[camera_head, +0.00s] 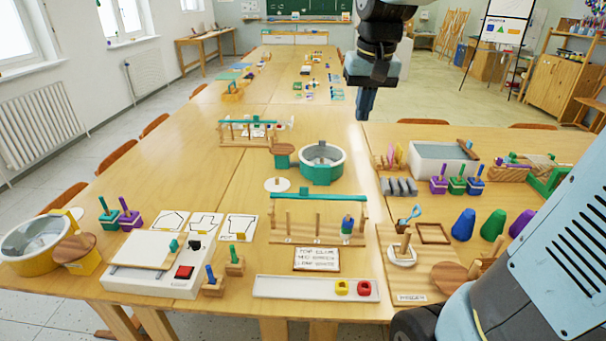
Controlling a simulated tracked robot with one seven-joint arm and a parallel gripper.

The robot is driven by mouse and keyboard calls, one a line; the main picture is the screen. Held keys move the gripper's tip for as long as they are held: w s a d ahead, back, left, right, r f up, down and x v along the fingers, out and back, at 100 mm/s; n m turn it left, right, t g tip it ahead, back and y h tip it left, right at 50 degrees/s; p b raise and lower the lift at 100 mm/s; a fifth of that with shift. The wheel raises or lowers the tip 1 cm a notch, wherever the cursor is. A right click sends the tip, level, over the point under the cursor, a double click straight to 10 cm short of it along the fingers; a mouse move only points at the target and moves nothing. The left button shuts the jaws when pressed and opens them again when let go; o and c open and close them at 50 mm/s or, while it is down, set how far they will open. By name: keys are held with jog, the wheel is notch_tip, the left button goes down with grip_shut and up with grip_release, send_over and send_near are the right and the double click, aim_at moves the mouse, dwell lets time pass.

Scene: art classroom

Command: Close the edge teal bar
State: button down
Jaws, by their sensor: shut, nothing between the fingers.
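A long teal bar (340,197) with a small upright teal handle spans the top of a wooden peg rack (290,239) in the middle of the near table. Below the bar stand several wooden pegs, and one at the right carries stacked coloured pieces (347,228). A second, similar rack (246,141) with its own teal bar (240,122) stands farther back to the left. I cannot tell from the picture which one is the edge bar. My gripper (363,118) hangs pointing down in the upper middle, shut and empty, apart from both bars.
A teal-and-white round tub (322,165) stands behind the front rack. A printed card (316,259) and a white tray (270,287) lie before it. A wooden board (420,285) with a mortar is at the right.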

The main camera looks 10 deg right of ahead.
jog(key=w+a+f+g, duration=0.2)
jog(key=w+f, duration=0.1)
jog(key=w, duration=0.5)
jog(key=w+a+f+g, duration=0.1)
jog(key=w+f, duration=0.2)
jog(key=w, duration=0.4)
jog(key=w+a+f+m+g, duration=0.1)
jog(key=w+a+f+g, duration=0.3)
jog(key=w+f, duration=0.95)
jog(key=s+a+f, duration=0.1)
jog(key=s+f, duration=0.7)
jog(key=f, duration=0.1)
jog(key=shift+s+a+f+y, duration=0.2)
jog(key=shift+a+y, duration=0.1)
jog(key=shift+a, duration=0.1)
jog(key=shift+r, duration=0.1)
